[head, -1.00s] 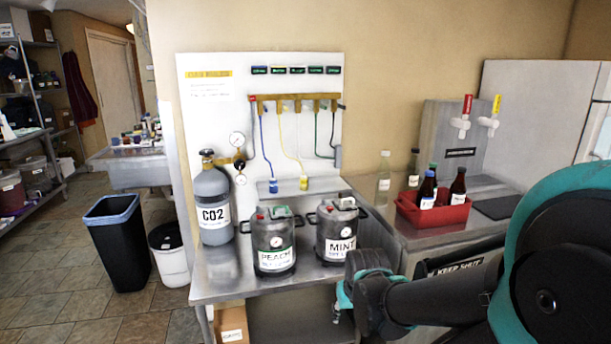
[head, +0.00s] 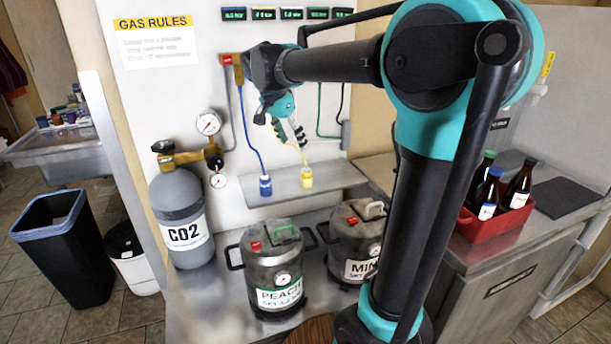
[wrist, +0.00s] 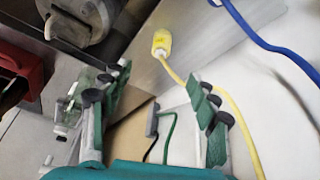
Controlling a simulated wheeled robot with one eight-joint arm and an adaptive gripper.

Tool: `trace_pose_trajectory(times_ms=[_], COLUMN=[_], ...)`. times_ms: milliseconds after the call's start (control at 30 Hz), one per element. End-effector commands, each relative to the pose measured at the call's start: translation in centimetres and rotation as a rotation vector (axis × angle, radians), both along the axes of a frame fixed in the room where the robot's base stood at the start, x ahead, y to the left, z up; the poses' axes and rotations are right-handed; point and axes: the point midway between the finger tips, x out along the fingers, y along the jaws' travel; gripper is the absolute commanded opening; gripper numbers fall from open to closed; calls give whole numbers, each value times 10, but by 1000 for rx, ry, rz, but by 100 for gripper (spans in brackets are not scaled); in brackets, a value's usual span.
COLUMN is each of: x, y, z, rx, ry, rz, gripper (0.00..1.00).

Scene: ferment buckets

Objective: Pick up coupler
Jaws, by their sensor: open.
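Two couplers sit on the small metal shelf (head: 330,180). One is a blue coupler (head: 265,185) on a blue hose, and the other a yellow coupler (head: 307,178) on a yellow hose. My gripper (head: 291,137) is in the air above the shelf, in front of the white panel, fingers pointing down. In the wrist view my gripper (wrist: 160,80) is open and empty, its fingers wide apart. The yellow coupler (wrist: 162,42) shows beyond the fingertips, between their lines and apart from them. The blue coupler is out of the wrist view; only its hose shows.
The PEACH keg (head: 275,270) and the MINT keg (head: 358,245) stand on the bench below the shelf. A CO2 cylinder (head: 181,215) with gauges stands at left. A red crate (head: 482,227) of bottles is at right. Green hoses hang right of my gripper.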

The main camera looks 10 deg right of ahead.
Motion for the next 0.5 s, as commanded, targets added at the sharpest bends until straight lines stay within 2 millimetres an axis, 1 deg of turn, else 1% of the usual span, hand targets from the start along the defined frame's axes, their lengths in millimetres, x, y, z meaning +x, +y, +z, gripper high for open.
trace_pose_trajectory(times_ms=[33,300,400,500], x=[2,15,19,23], y=[-4,-21,-26,-30], z=[-10,-60,-77,-89], rx=[0,2,1,2], ry=[0,0,0,0], rz=[-3,-1,0,-1], gripper=[60,60,60,60])
